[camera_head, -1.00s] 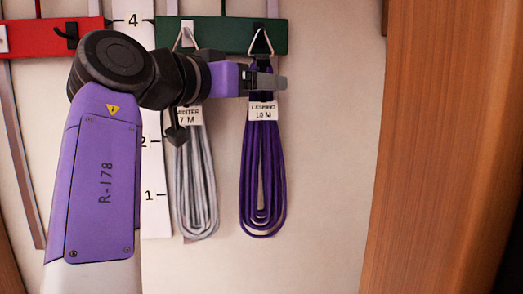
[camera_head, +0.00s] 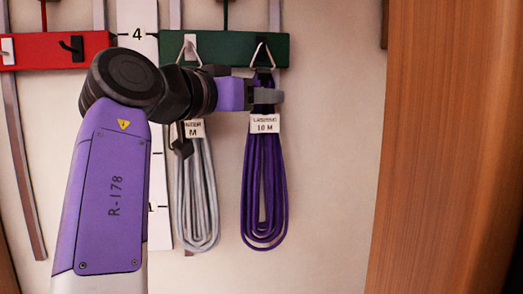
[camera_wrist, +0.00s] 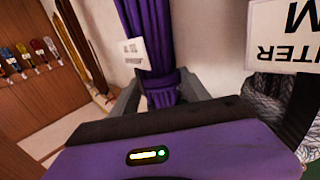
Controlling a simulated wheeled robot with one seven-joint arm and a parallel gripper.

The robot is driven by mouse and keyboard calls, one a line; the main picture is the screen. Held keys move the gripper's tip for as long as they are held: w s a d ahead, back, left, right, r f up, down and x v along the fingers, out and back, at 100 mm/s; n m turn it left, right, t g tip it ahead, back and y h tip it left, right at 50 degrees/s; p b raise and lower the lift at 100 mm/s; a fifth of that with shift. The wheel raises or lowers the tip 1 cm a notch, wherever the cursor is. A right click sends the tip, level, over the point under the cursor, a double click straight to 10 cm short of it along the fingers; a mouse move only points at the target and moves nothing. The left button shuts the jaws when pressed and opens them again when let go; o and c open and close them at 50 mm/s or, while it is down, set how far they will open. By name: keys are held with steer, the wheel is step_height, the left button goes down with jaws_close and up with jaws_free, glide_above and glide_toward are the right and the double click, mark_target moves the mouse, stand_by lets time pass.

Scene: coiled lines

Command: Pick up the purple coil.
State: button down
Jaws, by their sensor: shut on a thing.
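The purple coil (camera_head: 264,190) hangs from a metal triangle hook on the green rail (camera_head: 225,48), with a white tag reading 10 M near its top. My gripper (camera_head: 267,96) is shut on the coil's upper part, just above the tag and below the hook. In the wrist view the purple coil (camera_wrist: 158,50) runs between my gripper's fingers (camera_wrist: 160,98), with its small white tag beside it. The coil's top loop still appears to be at the hook; whether it bears on it I cannot tell.
A grey coil (camera_head: 196,200) with a white tag hangs close to the left, partly behind my arm. A red rail (camera_head: 55,52) with hooks is further left. A white numbered strip (camera_head: 145,20) stands between the rails. A wooden panel (camera_head: 440,150) stands at the right.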

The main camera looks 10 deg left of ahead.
steer(key=shift+r, duration=0.15)
steer(key=shift+r, duration=0.7)
steer(key=s+d+b, duration=0.2)
steer(key=s, duration=0.6)
steer(key=s+d+b, duration=0.3)
steer(key=s, duration=0.6)
steer(key=shift+s, duration=0.15)
steer(key=shift+f, duration=0.1)
